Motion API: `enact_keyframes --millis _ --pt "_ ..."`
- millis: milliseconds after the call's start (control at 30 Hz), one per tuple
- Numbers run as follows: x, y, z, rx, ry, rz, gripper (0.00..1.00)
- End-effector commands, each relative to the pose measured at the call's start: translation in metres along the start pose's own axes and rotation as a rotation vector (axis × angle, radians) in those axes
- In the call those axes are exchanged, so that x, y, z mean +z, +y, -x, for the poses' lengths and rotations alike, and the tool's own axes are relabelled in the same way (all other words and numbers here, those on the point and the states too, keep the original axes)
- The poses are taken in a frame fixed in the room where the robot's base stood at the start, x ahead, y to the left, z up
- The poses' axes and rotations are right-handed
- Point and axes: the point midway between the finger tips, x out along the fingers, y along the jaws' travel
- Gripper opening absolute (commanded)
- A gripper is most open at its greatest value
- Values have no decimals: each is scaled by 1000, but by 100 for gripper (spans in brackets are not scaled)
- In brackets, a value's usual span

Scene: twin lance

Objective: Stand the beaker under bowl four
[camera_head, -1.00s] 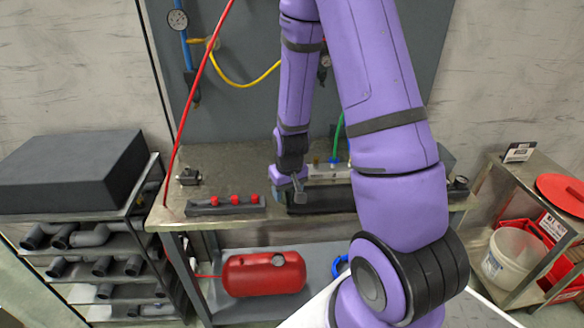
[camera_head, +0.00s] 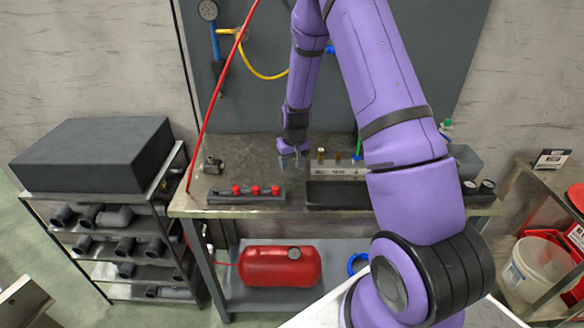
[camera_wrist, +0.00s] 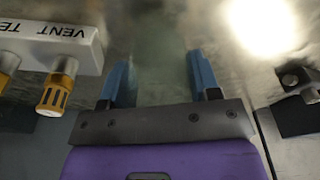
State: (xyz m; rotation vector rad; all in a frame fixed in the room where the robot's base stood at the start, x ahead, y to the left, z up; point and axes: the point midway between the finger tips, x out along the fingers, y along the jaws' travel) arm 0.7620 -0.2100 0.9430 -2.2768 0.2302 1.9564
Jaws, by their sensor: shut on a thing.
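My gripper (camera_head: 293,158) is low over the back of the metal bench, just left of a pale block lettered "VENT TE…" (camera_head: 322,171). In the wrist view its two blue fingers (camera_wrist: 162,82) stand apart with a faint, clear greenish shape (camera_wrist: 160,62) between them. I take this to be the beaker, held in the grip; its outline is hard to make out, and it cannot be made out in the head view. Brass fittings (camera_head: 320,154) show on the block, one also close left of the fingers in the wrist view (camera_wrist: 57,88). No bowl numbered four can be told apart.
A black tray (camera_head: 335,193) lies in front of the block. A dark rack with red caps (camera_head: 245,195) is at the front left. A small metal fitting (camera_head: 212,165) sits at the back left. A red hose (camera_head: 222,85) hangs at the left. Bare bench top lies left of my gripper.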

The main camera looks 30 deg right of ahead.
Motion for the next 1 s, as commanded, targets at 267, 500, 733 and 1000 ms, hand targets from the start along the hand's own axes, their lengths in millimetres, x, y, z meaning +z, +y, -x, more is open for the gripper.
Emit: enact_keyframes --millis 267,500,733,1000 --pt "4 0 -24 0 -1 -1 34" --pt "5 0 -26 0 -1 -1 34" --pt "5 0 -27 0 0 0 82" --pt "4 0 -25 0 0 0 82"
